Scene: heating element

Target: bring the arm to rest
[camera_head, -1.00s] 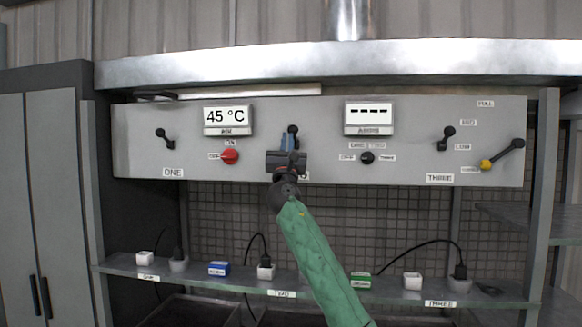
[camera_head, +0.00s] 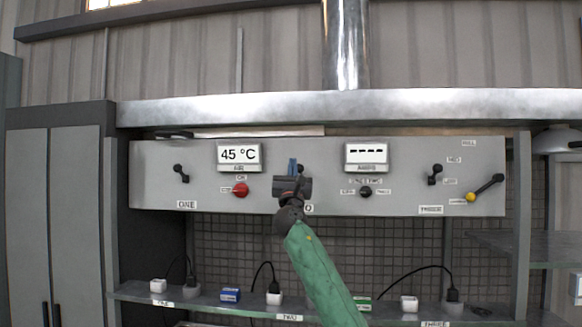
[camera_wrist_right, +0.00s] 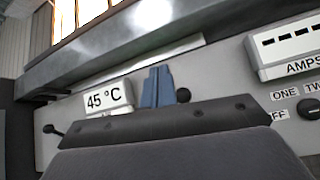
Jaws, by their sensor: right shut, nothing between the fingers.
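My right gripper (camera_head: 292,168) is raised in front of the grey control panel (camera_head: 330,200), close to the switch labelled TWO. Its blue-grey fingers are together and empty, and they also show in the right wrist view (camera_wrist_right: 158,86). The green sleeve of my right arm reaches up from the bottom of the head view. The black knob of switch two (camera_wrist_right: 183,95) shows just right of the fingers in the wrist view; most of that switch is hidden behind the gripper. I cannot tell whether the fingers touch it. My left gripper is not in view.
The panel carries a 45 °C display (camera_head: 239,154), an amps display (camera_head: 367,154), a red knob (camera_head: 240,189), a black dial (camera_head: 365,191), lever one (camera_head: 181,173), lever three (camera_head: 435,175) and a yellow-ended lever (camera_head: 486,188). Plugs and sockets line the shelf (camera_head: 205,304) below.

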